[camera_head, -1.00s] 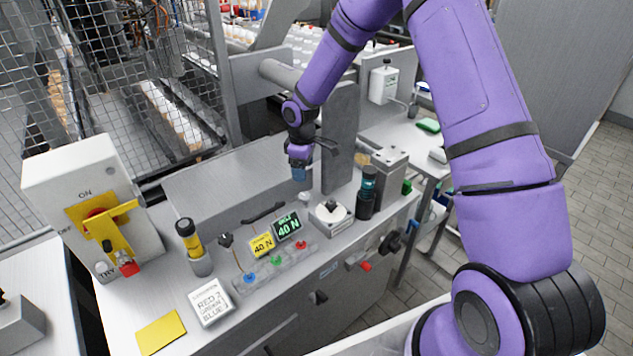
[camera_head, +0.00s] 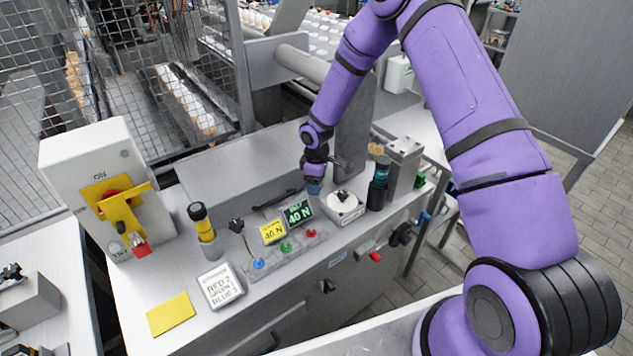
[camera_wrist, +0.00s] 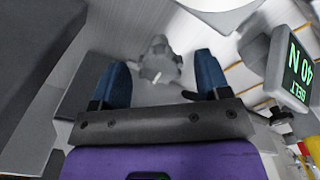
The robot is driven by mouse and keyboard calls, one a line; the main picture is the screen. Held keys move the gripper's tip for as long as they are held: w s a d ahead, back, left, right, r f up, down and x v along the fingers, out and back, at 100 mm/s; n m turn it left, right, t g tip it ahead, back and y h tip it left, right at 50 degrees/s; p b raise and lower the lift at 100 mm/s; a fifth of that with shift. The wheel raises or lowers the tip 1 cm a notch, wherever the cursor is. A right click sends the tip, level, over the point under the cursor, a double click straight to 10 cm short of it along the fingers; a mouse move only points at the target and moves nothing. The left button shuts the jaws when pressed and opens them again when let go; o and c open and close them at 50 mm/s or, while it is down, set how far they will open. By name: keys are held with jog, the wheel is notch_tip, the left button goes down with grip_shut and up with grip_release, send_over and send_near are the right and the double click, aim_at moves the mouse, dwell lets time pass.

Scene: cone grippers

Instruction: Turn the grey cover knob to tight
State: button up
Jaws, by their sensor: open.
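My gripper (camera_head: 314,187) is low over the back of the machine top, just left of the white dial block, in the head view. In the wrist view its two blue fingers (camera_wrist: 160,68) are open and apart. A grey lobed knob (camera_wrist: 158,58) with a pale mark shows between and just beyond the fingertips. I see a gap on each side, and the fingers do not appear to grip it. The knob is hidden behind my gripper in the head view, and I cannot read its setting.
The white dial block (camera_head: 342,208) stands right of my gripper, with a dark bottle (camera_head: 377,190) beyond. A green 40 N sign (camera_head: 298,212) and yellow sign (camera_head: 272,231) stand in front. A black bar handle (camera_head: 280,199) lies left. A tall grey post (camera_head: 355,135) rises behind.

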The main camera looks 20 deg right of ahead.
jog(key=c, duration=0.9)
jog(key=shift+m, duration=0.7)
jog(key=o, duration=0.9)
notch_tip(320, 180, up, 11)
jog(key=shift+f, duration=0.15)
